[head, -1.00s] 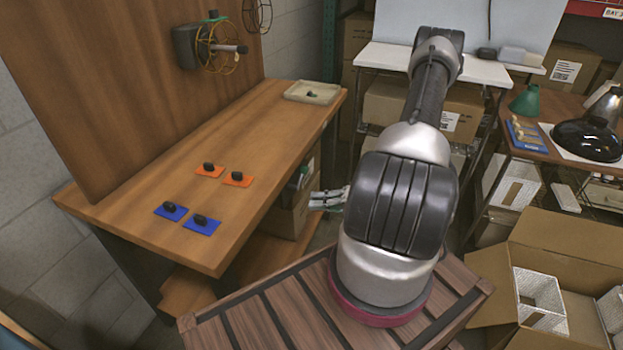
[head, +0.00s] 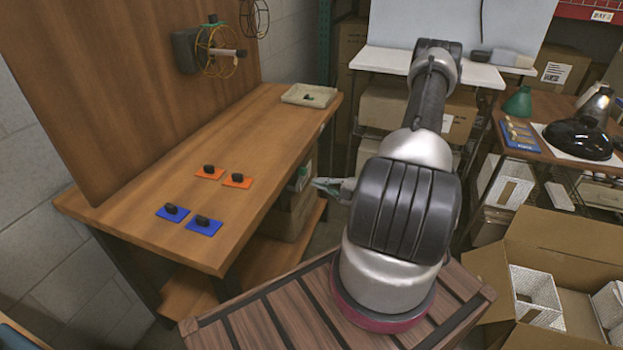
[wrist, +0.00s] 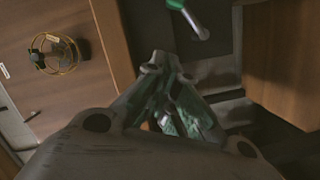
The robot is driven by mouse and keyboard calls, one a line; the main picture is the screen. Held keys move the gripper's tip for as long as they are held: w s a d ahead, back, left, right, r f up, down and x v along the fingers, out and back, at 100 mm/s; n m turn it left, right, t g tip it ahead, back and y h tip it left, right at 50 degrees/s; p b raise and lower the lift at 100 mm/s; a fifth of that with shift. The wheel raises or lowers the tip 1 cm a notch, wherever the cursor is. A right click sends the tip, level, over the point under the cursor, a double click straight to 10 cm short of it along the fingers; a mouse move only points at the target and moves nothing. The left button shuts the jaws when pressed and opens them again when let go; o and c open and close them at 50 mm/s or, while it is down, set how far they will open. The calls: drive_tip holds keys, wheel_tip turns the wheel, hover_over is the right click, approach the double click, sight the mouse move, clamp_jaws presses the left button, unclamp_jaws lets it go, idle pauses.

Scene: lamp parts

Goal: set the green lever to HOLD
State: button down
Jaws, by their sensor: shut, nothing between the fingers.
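In the wrist view, a green-handled lever (wrist: 174,4) with a pale metal rod shows at the top edge, in front of a dark panel. Its upper end is cut off by the frame, and no HOLD marking is readable. My gripper (wrist: 153,66) is shut and empty, below and left of the lever in that view and apart from it. In the head view, my gripper (head: 318,184) shows beside the bench's front side, below the top, partly hidden behind my arm. I cannot make out the lever clearly in the head view.
The wooden bench (head: 150,232) carries blue and orange plates with black knobs and a tray (head: 310,89). A wire-cage fixture (head: 216,52) sits on the upright board. Open cartons (head: 560,245) stand at the right. A narrow gap lies between bench and arm.

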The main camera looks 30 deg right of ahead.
sight(303, 174)
drive_tip(key=w, duration=0.3)
drive_tip(key=w+a+f, duration=0.1)
drive_tip(key=w, duration=0.2)
drive_tip(key=w+a+f, duration=0.1)
drive_tip(key=w, duration=0.3)
drive_tip(key=shift+f, duration=0.15)
drive_tip(key=shift+w+d+f, duration=0.25)
drive_tip(key=shift+w+d, duration=0.05)
drive_tip(key=shift+d, duration=0.1)
